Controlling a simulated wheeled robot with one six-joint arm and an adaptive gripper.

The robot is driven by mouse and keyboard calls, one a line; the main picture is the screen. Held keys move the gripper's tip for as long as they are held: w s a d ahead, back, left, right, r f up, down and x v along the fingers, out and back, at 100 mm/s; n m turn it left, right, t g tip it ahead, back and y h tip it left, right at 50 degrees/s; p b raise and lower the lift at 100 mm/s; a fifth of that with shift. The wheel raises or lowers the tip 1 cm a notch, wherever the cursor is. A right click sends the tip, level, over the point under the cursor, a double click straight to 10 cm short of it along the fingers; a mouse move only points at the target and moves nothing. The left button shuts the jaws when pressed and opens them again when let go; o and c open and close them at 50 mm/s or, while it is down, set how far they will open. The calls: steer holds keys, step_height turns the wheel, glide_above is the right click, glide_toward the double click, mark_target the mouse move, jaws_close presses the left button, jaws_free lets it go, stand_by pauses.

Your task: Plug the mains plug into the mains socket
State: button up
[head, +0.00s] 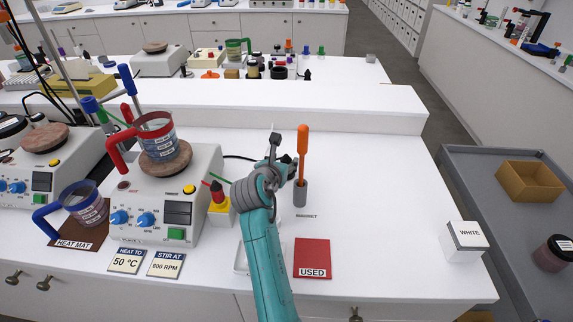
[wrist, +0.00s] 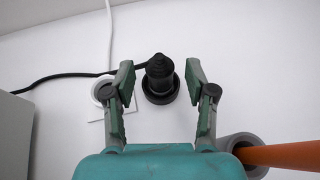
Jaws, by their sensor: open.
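The black mains plug (wrist: 160,72) shows in the wrist view between my two fingers, with its black cable running off to the left. Its lower end is at a round black base (wrist: 158,98); I cannot tell whether it is seated in it. My gripper (wrist: 161,80) is open, with a finger on each side of the plug and small gaps visible. A white square plate with a round recess (wrist: 98,107), seemingly the mains socket, is left of the plug, partly behind the left finger. In the head view my gripper (head: 284,152) hides most of this area.
An orange-handled rod (head: 302,145) stands in a grey holder (head: 300,193) close to the right of my gripper. A hotplate (head: 205,180) with a beaker (head: 158,140) stands left. A red USED mat (head: 312,255) lies in front. The bench is clear toward the WHITE box (head: 463,243).

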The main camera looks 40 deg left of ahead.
mark_target(288, 158)
steer(key=shift+f+x, duration=0.15)
steer(key=shift+x, duration=1.4)
steer(key=shift+f+x, duration=0.15)
steer(key=shift+x, duration=1.4)
steer(key=shift+s, duration=0.15)
jaws_close()
